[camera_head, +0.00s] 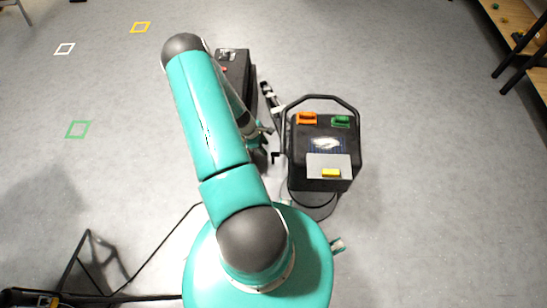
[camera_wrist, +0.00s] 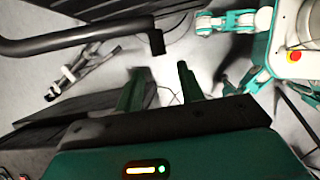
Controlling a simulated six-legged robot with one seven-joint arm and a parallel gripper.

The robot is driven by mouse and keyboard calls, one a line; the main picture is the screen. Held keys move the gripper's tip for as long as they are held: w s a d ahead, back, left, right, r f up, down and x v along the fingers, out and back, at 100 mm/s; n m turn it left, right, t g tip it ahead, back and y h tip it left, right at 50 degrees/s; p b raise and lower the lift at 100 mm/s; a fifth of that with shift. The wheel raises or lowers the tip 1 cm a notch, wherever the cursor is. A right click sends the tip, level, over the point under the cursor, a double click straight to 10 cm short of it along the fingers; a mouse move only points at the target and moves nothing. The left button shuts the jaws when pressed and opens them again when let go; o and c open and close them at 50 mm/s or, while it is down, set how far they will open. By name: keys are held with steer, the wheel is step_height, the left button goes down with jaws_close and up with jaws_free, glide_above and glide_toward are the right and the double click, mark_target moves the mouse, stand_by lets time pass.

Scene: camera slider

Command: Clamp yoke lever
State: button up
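My gripper (camera_wrist: 160,70) is open in the wrist view, its two teal fingers apart with nothing seen between them. A thick black bar (camera_wrist: 75,38) comes in from the left and ends in a short downturned tip just beyond the fingers, apart from them in the picture. I cannot tell whether this bar is the yoke lever. In the head view a black box (camera_head: 320,150) with a black looped handle (camera_head: 318,97) stands right of my arm. My arm hides most of the gripper there.
Orange (camera_head: 307,118), green (camera_head: 341,121) and yellow (camera_head: 331,173) pieces sit on the box. A dark case (camera_head: 233,65) stands behind my arm. A thin folded stand (camera_wrist: 82,75) lies left in the wrist view. Shelving (camera_head: 520,30) is far right. Floor at left is mostly clear.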

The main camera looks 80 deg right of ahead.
mark_target(273, 157)
steer(key=x, duration=1)
steer(key=shift+s+f, duration=0.2)
steer(key=shift+f, duration=0.1)
jaws_close()
